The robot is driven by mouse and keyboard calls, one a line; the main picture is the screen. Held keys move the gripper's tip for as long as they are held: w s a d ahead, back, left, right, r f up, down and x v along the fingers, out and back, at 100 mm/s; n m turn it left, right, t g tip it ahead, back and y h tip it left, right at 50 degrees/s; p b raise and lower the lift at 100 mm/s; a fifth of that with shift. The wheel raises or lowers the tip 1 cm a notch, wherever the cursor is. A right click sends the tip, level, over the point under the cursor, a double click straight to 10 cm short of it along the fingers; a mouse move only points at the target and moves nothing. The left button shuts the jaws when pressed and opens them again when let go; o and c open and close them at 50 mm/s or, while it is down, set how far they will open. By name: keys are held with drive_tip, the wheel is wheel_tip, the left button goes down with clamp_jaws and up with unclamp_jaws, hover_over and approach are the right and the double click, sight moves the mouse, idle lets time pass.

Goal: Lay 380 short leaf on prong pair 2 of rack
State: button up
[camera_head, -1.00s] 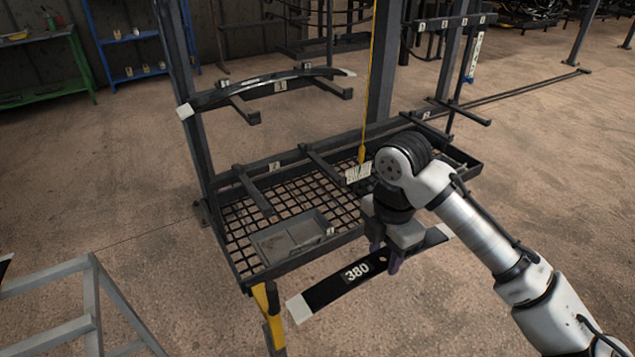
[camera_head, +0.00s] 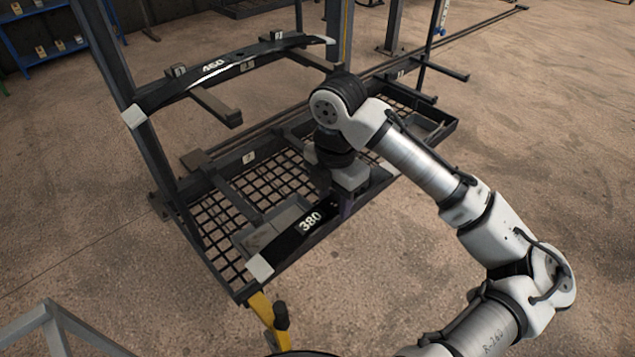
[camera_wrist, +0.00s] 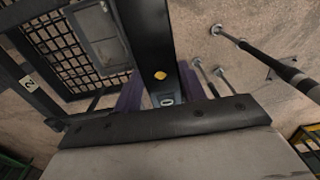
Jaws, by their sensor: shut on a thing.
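The 380 short leaf (camera_head: 288,246) is a dark flat bar with a pale end and a white 380 label. In the wrist view the dark leaf (camera_wrist: 146,38) runs between the purple fingers (camera_wrist: 160,92). The leaf appears over the front edge of the rack's mesh tray; its height is unclear. The rack's lower bar carries the 2 label (camera_head: 248,157), with a prong (camera_head: 234,196) reaching forward on its left. My arm partly hides the right prong. The 2 label (camera_wrist: 28,83) also shows in the wrist view.
A 460 leaf (camera_head: 240,62) lies across the upper prongs, marked 1. A grey shallow bin (camera_head: 262,226) sits in the mesh tray (camera_head: 215,240). A yellow-and-black post (camera_head: 268,312) stands at the tray's front corner. A grey metal frame (camera_head: 50,335) is at lower left. Floor at right is clear.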

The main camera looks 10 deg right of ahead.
drive_tip(key=shift+w+a+r, duration=0.1)
drive_tip(key=shift+w+a, duration=0.05)
drive_tip(key=shift+w, duration=0.05)
idle(0.4)
drive_tip(key=w+a+f+p, duration=0.1)
drive_tip(key=w+a+f, duration=0.2)
drive_tip(key=w+a, duration=0.5)
drive_tip(key=shift+w+a+f, duration=0.3)
drive_tip(key=shift+w+f, duration=0.05)
drive_tip(key=shift+w, duration=1.75)
drive_tip(key=o, duration=1.2)
drive_tip(key=shift+f, duration=0.1)
